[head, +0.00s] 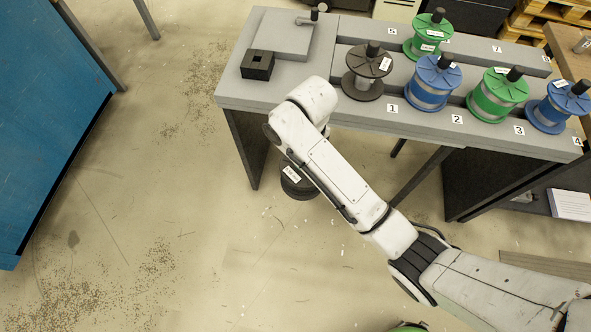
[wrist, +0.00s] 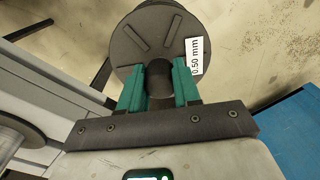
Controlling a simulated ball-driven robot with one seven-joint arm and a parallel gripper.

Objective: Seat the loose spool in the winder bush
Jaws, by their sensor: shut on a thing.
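My gripper (wrist: 159,80) is shut on the hub of a dark grey spool (wrist: 143,38) with a white "0.50 mm" label. The teal fingers sit on both sides of the hub, and the flange lies beyond them. In the head view the same spool (head: 299,187) hangs in front of the bench, below its top, partly hidden by my arm. The fingers are hidden there. A black square block (head: 257,64) with a dark opening in its top stands on the bench's left end; it may be the winder bush. The spool is well apart from it.
The grey bench (head: 236,88) has numbered places with a dark spool (head: 366,75), blue spools (head: 433,83) and green spools (head: 498,95). A raised grey plate (head: 283,38) with a small handle (head: 313,16) is beside the block. A blue cabinet (head: 45,100) stands left; the floor between is clear.

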